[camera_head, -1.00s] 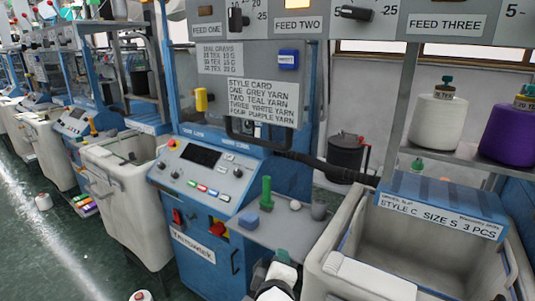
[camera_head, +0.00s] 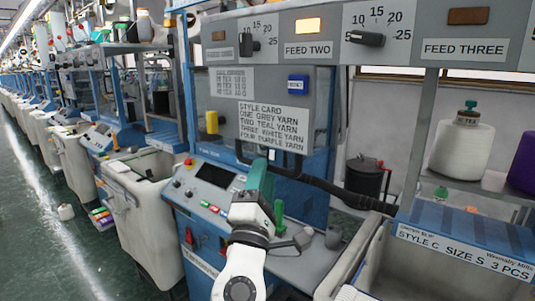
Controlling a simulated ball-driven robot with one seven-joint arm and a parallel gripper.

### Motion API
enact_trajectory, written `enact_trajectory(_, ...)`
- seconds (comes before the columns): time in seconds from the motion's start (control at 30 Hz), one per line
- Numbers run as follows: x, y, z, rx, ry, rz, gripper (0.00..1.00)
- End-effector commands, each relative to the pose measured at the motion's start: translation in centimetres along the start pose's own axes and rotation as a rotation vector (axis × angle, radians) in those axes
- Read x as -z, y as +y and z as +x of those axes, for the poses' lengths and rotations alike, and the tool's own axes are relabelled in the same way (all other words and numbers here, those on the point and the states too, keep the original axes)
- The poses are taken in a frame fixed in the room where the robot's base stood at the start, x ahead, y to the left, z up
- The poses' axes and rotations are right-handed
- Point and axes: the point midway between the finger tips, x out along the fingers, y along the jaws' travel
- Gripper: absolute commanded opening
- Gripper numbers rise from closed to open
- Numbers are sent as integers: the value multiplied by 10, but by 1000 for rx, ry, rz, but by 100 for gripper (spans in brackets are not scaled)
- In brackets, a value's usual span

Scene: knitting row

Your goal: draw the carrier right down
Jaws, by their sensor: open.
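My gripper (camera_head: 262,172) is raised in front of the blue knitting machine (camera_head: 318,205), its teal end pointing up. It is open; I see nothing held in it. It overlaps the control panel (camera_head: 213,190) and the lower edge below the style card (camera_head: 272,127). A yellow handle (camera_head: 212,122) stands on the machine's upright, up and left of my gripper and apart from it. A black bar (camera_head: 335,188) runs right from behind the gripper's tip. No label marks which part is the carrier. Whether the gripper touches anything is unclear.
Above are dials and feed signs; the FEED TWO lamp (camera_head: 308,25) is lit. A labelled bin (camera_head: 462,252) is at lower right, a cream bin (camera_head: 150,225) at left.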

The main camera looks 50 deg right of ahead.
Motion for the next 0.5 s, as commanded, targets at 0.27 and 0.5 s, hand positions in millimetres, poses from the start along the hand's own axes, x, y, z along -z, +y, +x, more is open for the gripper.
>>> enact_trajectory(0.27,0,1,41,1,0,0,42)
enact_trajectory(0.5,0,0,49,1,0,1,42)
